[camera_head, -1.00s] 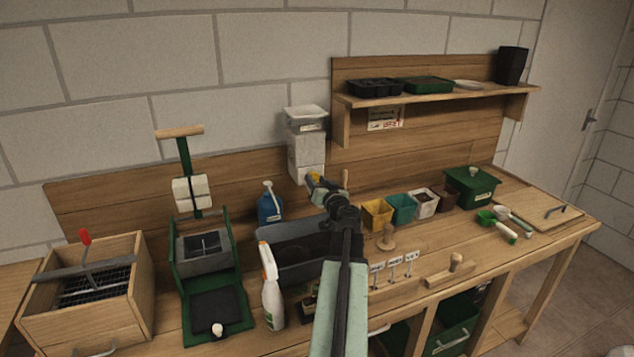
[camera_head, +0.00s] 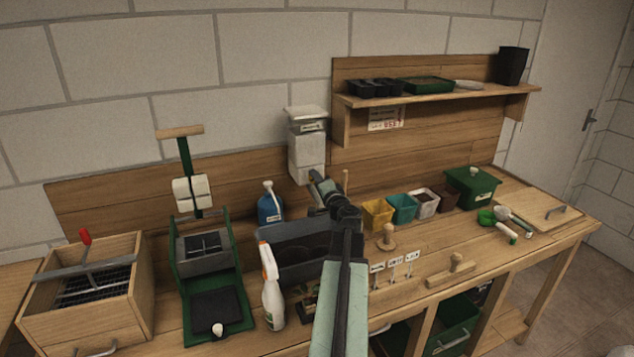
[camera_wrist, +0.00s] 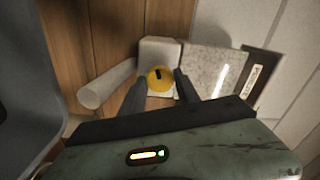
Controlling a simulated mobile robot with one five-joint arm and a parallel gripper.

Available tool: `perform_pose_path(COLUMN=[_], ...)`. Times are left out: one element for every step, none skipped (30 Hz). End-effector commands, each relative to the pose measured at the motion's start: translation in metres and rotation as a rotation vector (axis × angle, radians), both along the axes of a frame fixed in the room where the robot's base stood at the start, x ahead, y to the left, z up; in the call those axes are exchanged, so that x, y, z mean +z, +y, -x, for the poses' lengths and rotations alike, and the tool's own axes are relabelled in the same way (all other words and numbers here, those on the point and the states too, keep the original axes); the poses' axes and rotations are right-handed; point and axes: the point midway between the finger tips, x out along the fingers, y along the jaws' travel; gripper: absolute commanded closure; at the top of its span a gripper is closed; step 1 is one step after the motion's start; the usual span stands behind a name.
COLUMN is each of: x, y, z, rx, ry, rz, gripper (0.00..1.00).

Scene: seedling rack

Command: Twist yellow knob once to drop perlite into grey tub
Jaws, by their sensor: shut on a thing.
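The yellow knob (camera_wrist: 160,79) with a dark mark across its face sits on the light base block of the perlite dispenser (camera_wrist: 212,72). In the wrist view it lies between my two fingertips, and my gripper (camera_wrist: 161,88) is shut on it. In the head view my gripper (camera_head: 319,183) is at the foot of the dispenser (camera_head: 306,150) on the back wall, and the knob is mostly hidden. A pale spout (camera_wrist: 106,85) points away from the dispenser in the wrist view. The grey tub (camera_head: 285,252) stands on the bench below, partly behind my arm.
A blue bottle (camera_head: 270,205) stands left of the dispenser and a white spray bottle (camera_head: 272,295) in front of the tub. Small coloured pots (camera_head: 378,213) stand to the right. A wooden shelf (camera_head: 440,97) is above right.

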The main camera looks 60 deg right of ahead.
Motion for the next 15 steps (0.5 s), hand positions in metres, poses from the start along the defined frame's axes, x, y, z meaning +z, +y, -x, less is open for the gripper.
perform_pose_path(x=[-0.0005, -0.0005, -0.0005, -0.0006, -0.0006, -0.0006, -0.0005, -0.0005, -0.0006, -0.0006, -0.0006, -0.0006, -0.0006, -0.0006, -0.0007], y=[0.0002, 0.0002, 0.0003, 0.0002, 0.0002, 0.0002, 0.0001, 0.0001, 0.0001, 0.0002, 0.0002, 0.0002, 0.0001, 0.0001, 0.0001], z=[0.0004, 0.0004, 0.0005, 0.0006, 0.0006, 0.0006, 0.0007, 0.0007, 0.0007, 0.0008, 0.0008, 0.0008, 0.0008, 0.0008, 0.0008], rx=[0.000, 0.000, 0.000, 0.000, 0.000, 0.000, 0.000, 0.000, 0.000, 0.000, 0.000, 0.000, 0.000, 0.000, 0.000], ry=[-0.020, -0.034, -0.052, -0.065, -0.077, -0.093, -0.103, -0.114, -0.126, -0.135, -0.144, -0.153, -0.160, -0.166, -0.173], rz=[-0.029, -0.047, -0.071, -0.089, -0.106, -0.127, -0.141, -0.156, -0.173, -0.185, -0.196, -0.209, -0.218, -0.227, -0.235], gripper=[1.00, 1.00, 1.00, 1.00, 1.00, 1.00, 1.00, 1.00, 1.00, 1.00, 1.00, 1.00, 1.00, 1.00, 1.00])
